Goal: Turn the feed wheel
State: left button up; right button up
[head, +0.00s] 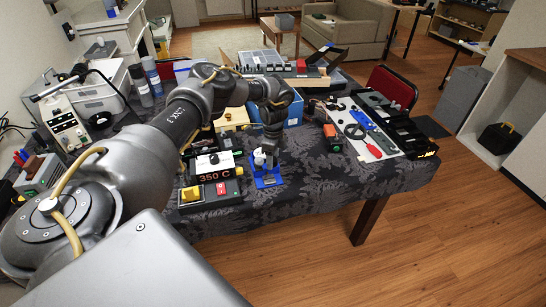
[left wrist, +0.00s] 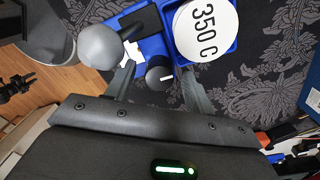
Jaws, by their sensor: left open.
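A small blue device (head: 268,182) stands at the front edge of the table, below my left gripper (head: 268,146). In the left wrist view the blue base (left wrist: 152,46) carries a white disc (left wrist: 204,30) marked 350 C, a grey rounded part (left wrist: 98,46) and a black knob (left wrist: 154,77) with a white mark. I cannot tell for sure which part is the feed wheel. My left gripper also shows in the left wrist view (left wrist: 158,70). It is open, its fingers on either side of the black knob; contact cannot be told. My right gripper is out of view.
A control box (head: 212,178) reading 350°C, with yellow and red buttons, stands just left of the blue device. A white board (head: 362,138) with tools lies to the right. Bottles (head: 140,86) and other boxes crowd the left and back. Patterned cloth (head: 318,172) is bare right of the device.

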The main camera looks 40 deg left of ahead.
pick_arm(q)
jog(key=c, duration=1)
jog(key=shift+o, duration=0.2)
jog(key=shift+m, duration=0.3)
jog(key=m, duration=1.3)
jog(key=shift+b, duration=0.35)
jog(key=m, duration=0.3)
jog(key=shift+m+y, duration=0.3)
jog(key=m+b, duration=0.1)
jog(key=m, duration=0.5)
